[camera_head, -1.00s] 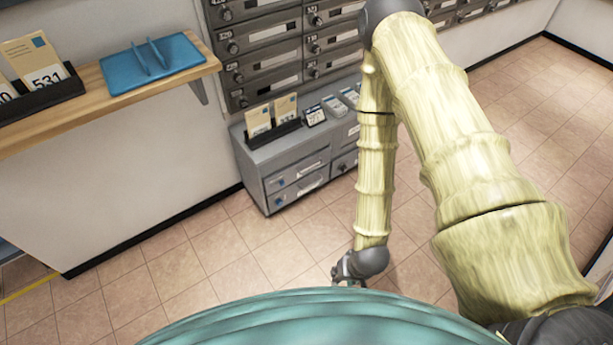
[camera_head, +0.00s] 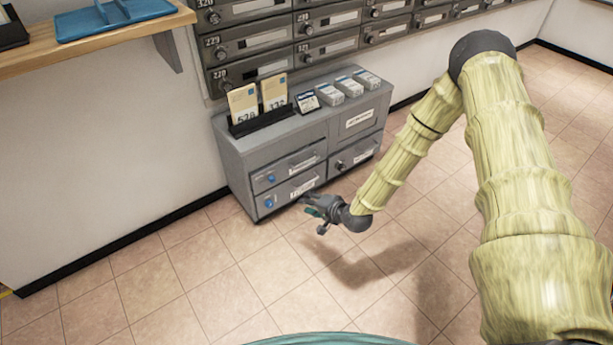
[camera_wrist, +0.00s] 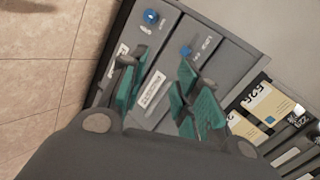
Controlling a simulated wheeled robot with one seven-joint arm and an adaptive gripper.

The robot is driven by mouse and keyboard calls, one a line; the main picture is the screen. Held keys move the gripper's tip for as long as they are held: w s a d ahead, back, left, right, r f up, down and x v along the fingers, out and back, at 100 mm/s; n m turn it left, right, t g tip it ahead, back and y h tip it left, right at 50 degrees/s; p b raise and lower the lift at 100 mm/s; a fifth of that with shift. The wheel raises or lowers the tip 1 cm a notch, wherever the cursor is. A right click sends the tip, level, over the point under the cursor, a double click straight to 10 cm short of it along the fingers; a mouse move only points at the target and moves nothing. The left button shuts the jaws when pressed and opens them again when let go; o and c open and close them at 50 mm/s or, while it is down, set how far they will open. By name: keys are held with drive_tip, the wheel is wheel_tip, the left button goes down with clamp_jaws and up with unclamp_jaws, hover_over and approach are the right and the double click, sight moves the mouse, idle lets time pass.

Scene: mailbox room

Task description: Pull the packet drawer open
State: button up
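A grey cabinet (camera_head: 232,165) stands on the floor against the wall. Its left side has an upper drawer (camera_head: 285,170) and a lower drawer (camera_head: 290,191), each with a blue knob and a white label. Both look shut. The labels are too small to read, so I cannot tell which is the packet drawer. My gripper (camera_head: 313,208) is in front of the lower drawer, apart from it. In the wrist view my gripper (camera_wrist: 162,92) is open and empty, teal pads spread. The lower knob (camera_wrist: 151,17) and upper knob (camera_wrist: 185,51) show beyond the fingers.
A drawer with a dark knob (camera_head: 340,165) is on the cabinet's right. Envelopes in a black holder (camera_head: 264,121) and several small boxes (camera_head: 334,92) stand on top. Mailboxes (camera_head: 262,38) line the wall above. A wooden shelf (camera_head: 110,38) juts out at left. The floor (camera_head: 200,270) is clear.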

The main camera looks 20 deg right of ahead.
sight(307, 163)
drive_tip(key=w+d+f+m+t+b, duration=0.1)
drive_tip(key=w+d+m+t+b, duration=0.25)
drive_tip(key=w+d+b, duration=0.6)
drive_tip(key=shift+t, duration=0.25)
drive_tip(key=shift+r+b+x, duration=0.2)
drive_tip(key=shift+b+x, duration=0.7)
drive_tip(key=shift+x, duration=2.35)
drive_tip(key=shift+r+b+x, duration=0.15)
drive_tip(key=shift+b+x, duration=0.7)
drive_tip(key=shift+x, duration=2.45)
drive_tip(key=shift+a, duration=0.1)
clamp_jaws()
